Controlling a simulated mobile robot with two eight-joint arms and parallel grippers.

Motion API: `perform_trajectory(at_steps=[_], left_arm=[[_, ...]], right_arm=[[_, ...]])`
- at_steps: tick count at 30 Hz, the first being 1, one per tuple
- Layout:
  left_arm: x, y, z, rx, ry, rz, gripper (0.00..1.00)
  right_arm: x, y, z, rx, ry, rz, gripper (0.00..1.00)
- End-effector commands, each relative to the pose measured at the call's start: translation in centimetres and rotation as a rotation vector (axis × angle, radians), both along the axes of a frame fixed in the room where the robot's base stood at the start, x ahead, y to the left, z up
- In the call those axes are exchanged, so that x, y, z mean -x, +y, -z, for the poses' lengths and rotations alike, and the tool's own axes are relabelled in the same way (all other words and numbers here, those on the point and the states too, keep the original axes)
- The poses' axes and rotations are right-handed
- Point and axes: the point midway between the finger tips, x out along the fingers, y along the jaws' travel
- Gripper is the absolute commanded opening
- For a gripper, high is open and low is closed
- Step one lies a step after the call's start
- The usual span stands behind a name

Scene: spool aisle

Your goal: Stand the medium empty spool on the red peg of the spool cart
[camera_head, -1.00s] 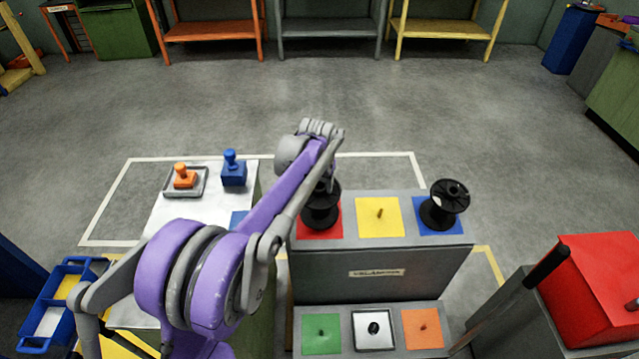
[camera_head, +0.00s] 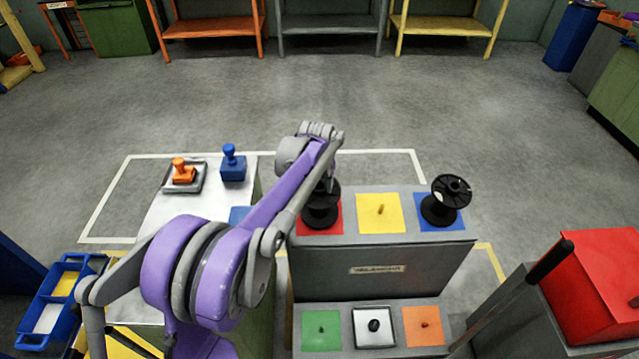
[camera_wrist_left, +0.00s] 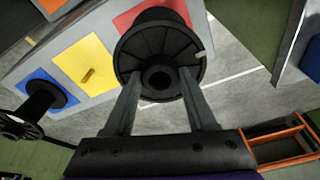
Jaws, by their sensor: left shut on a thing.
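The black spool (camera_head: 321,211) is upright over the red square (camera_head: 306,226) at the left of the cart's top shelf. The red peg is hidden beneath or inside it, and I cannot tell whether the lower flange rests on the square. My left gripper (camera_head: 328,182) reaches the spool from above, partly hidden by its own wrist. In the left wrist view its fingers (camera_wrist_left: 158,82) are shut on the spool (camera_wrist_left: 160,50) at the near flange, one on each side of the hub. My right gripper is out of view.
The spool cart (camera_head: 380,262) has a yellow square with a bare peg (camera_head: 380,210) and a blue square holding another black spool (camera_head: 446,203). Its lower step has green, white and orange squares. A white-topped table (camera_head: 190,215) with orange and blue objects stands left. A red box (camera_head: 595,285) stands right.

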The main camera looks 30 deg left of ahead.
Motion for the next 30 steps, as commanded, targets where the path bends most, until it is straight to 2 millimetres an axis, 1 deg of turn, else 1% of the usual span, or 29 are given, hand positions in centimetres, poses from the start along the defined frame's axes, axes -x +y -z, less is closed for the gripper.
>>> perform_trajectory(at_steps=[17, 18, 23, 30], left_arm=[[-0.2, 0.1, 1.5, 0.0, 0.0, 0.0, 0.0], [-0.2, 0.1, 1.4, 0.0, 0.0, 0.0, 0.62], [-0.2, 0.1, 1.4, 0.0, 0.0, 0.0, 0.91], [-0.2, 0.1, 1.4, 0.0, 0.0, 0.0, 0.92]], right_arm=[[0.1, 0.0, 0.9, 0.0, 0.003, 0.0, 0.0], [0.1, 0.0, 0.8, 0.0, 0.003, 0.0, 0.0], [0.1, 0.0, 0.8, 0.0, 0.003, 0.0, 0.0], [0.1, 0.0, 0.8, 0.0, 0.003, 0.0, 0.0]])
